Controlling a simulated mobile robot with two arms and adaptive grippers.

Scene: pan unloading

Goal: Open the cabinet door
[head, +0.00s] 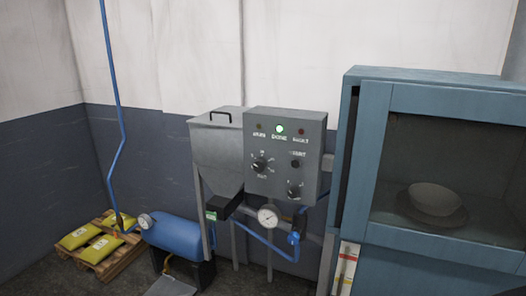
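A blue cabinet (374,150) stands at the right of the head view. Its door has a blue frame around a dark window, and the door looks shut or very nearly shut. A round bowl or pan (435,198) shows behind the window. The cabinet's right side runs out of the picture, and no handle is clear to see. Neither of my grippers is in view.
A grey control box (285,150) with knobs and a green light stands left of the cabinet, beside a metal hopper (217,155). A blue tank (178,236) and a pallet (110,260) with yellow bags stand further left. A blue hose (118,140) hangs there.

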